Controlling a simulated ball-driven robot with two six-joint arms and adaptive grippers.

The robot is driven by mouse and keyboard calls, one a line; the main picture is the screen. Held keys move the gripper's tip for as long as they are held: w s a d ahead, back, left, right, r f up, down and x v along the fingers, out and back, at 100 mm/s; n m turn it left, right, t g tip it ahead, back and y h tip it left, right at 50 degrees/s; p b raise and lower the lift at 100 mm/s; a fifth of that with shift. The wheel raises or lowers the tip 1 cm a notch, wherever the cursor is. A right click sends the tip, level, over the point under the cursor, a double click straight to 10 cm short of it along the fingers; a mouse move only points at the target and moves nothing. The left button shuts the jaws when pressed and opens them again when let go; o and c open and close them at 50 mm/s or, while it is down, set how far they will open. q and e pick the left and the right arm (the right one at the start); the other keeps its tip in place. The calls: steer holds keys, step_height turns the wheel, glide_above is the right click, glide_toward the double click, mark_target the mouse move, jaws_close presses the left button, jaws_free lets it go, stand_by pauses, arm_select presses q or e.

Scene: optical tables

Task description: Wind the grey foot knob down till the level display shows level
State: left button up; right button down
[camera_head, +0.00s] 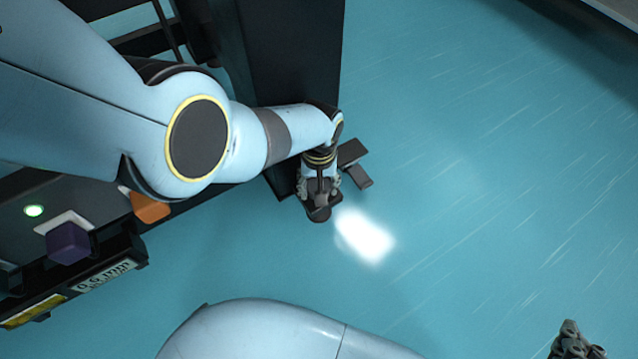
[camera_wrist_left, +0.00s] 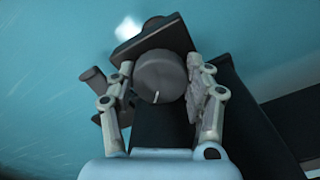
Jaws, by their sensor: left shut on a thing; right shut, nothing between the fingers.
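The grey foot knob (camera_wrist_left: 160,77) shows in the left wrist view, round with a white index line on its face pointing toward the bottom of the picture. My left gripper (camera_wrist_left: 158,100) is shut on it, one finger on each side. In the head view my left gripper (camera_head: 320,187) is low beside the dark table leg, and its wrist mostly hides the knob. The level display (camera_head: 105,276) is at the lower left; its small upside-down characters are too unclear to read surely. My right gripper (camera_head: 575,345) is shut and empty, cut by the bottom edge.
A dark leg or column (camera_head: 290,50) stands behind my left wrist. Small dark brackets (camera_head: 354,165) lie right of the gripper. The teal floor (camera_head: 480,180) at right is clear.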

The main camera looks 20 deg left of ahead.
arm_select(q)
steer(key=m, duration=0.3)
steer(key=shift+m, duration=1)
arm_select(e)
steer(key=shift+w+r, duration=0.25)
steer(key=shift+w, duration=0.1)
arm_select(q)
steer(key=shift+a+m, duration=0.1)
steer(key=shift+m, duration=0.2)
arm_select(e)
steer(key=shift+s, duration=0.1)
steer(key=shift+s+f, duration=0.15)
steer(key=shift+s, duration=0.05)
arm_select(q)
steer(key=o, duration=1.2)
steer(key=shift+w+r, duration=0.1)
steer(key=shift+r, duration=3.9)
arm_select(e)
steer(key=shift+w, duration=0.1)
